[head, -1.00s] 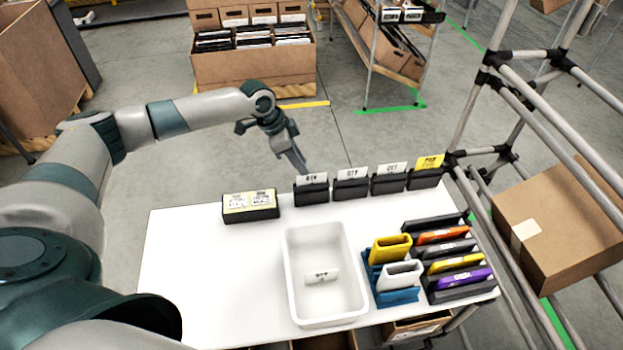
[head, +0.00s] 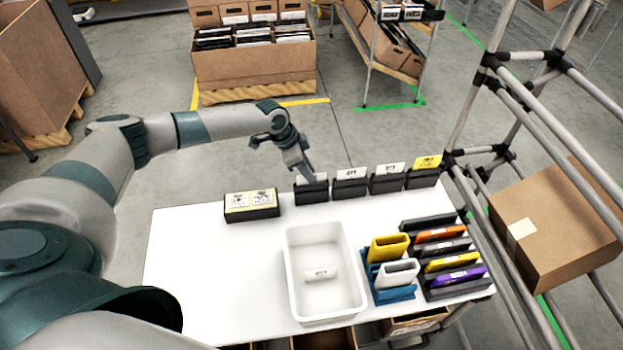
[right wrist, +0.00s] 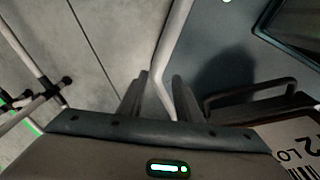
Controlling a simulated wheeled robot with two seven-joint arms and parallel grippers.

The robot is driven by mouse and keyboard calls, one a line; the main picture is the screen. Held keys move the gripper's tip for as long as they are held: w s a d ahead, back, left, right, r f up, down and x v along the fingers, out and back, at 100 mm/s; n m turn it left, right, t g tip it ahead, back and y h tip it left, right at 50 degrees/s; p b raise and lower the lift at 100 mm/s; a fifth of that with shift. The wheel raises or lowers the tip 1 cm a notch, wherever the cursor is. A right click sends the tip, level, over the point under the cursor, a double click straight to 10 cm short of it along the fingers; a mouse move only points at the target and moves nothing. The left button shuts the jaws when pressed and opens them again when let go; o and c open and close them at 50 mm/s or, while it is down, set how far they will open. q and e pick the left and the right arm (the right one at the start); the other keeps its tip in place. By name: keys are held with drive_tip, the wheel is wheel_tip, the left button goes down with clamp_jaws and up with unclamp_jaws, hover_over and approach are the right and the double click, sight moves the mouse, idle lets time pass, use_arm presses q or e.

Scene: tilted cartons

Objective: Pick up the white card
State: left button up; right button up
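White cards with dark print stand in black holders along the far table edge: a left one (head: 303,179), a middle one (head: 352,173) and a right one (head: 391,168). Another white card or label (head: 321,273) is inside the white bin. My left gripper (head: 311,177) points down at the leftmost holder (head: 311,194), its tips overlapping that card in the view. I cannot tell whether they touch it or how far apart they are. My right gripper (right wrist: 158,98) shows in the right wrist view with its two fingers apart and nothing seen held between them.
A yellow card (head: 427,162) stands in the rightmost holder. A black box with yellow labels (head: 251,205) sits left of the holders. The white bin (head: 290,262) is mid-table, with coloured cases (head: 440,264) to its right. The table's left part (head: 200,270) is clear.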

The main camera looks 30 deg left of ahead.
drive_tip(key=shift+d, duration=0.1)
idle(0.3)
use_arm(q)
clamp_jaws()
use_arm(e)
drive_tip(key=shift+a, duration=0.3)
drive_tip(key=shift+a, duration=0.1)
use_arm(q)
drive_tip(key=shift+r, duration=0.15)
use_arm(e)
drive_tip(key=shift+f, duration=0.1)
